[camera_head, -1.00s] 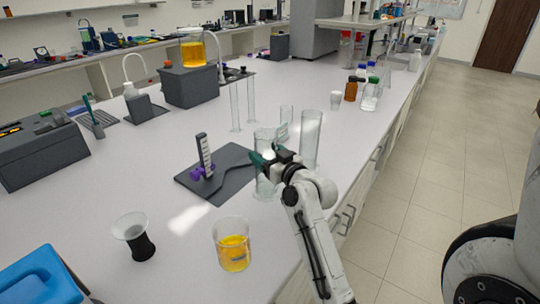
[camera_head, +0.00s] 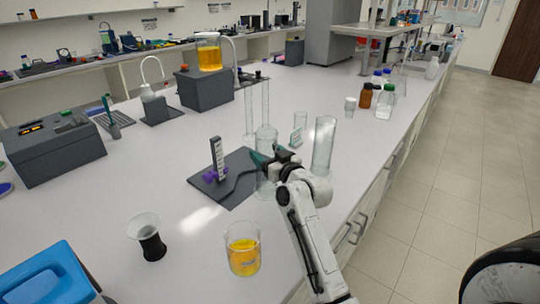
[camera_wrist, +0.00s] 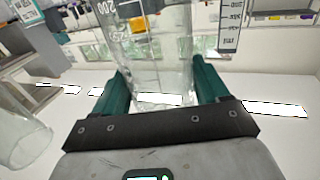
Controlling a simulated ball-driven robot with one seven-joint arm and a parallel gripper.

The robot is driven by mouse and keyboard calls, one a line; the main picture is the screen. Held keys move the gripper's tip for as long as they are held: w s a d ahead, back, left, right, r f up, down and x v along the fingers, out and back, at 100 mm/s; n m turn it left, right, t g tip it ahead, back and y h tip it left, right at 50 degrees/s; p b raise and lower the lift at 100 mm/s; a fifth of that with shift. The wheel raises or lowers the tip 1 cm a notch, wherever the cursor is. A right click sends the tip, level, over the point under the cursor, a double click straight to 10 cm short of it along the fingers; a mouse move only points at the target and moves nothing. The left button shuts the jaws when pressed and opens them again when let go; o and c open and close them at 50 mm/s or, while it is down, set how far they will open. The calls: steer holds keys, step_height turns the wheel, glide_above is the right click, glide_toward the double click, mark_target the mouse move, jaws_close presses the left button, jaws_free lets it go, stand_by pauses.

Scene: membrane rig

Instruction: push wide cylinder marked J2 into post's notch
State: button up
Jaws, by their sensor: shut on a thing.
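My gripper (camera_head: 277,158) has its green fingers shut on a clear wide glass cylinder (camera_head: 265,140). In the wrist view the cylinder (camera_wrist: 160,60) stands between the two fingers (camera_wrist: 160,90), with printed graduations near its top. I cannot read a J2 mark. The cylinder looks upright, at the right edge of a dark base plate (camera_head: 205,182). On that plate stands a post (camera_head: 217,158) with a white scale and purple parts at its foot. A post-like scale strip (camera_wrist: 230,25) shows at upper right in the wrist view. The notch is not clear to see, and the cylinder appears apart from the post.
Another tall glass cylinder (camera_head: 324,147) stands just right of my gripper.

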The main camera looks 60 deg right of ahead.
steer(key=shift+w, duration=0.1)
stand_by(0.3)
steer(key=shift+w+d+b, duration=0.15)
steer(key=shift+w+d, duration=0.1)
steer(key=shift+w, duration=0.7)
steer(key=shift+w+d+b, duration=0.1)
steer(key=shift+w+d, duration=0.1)
steer(key=shift+w, duration=0.7)
steer(key=shift+w+d+b, duration=0.15)
steer(key=shift+w+d, duration=0.1)
steer(key=shift+w, duration=0.8)
steer(key=shift+w+d, duration=0.15)
steer(key=shift+w, duration=0.35)
steer(key=o, duration=1.3)
steer(key=b+v, duration=0.2)
steer(key=v, duration=0.8)
steer(key=shift+s+a, duration=0.3)
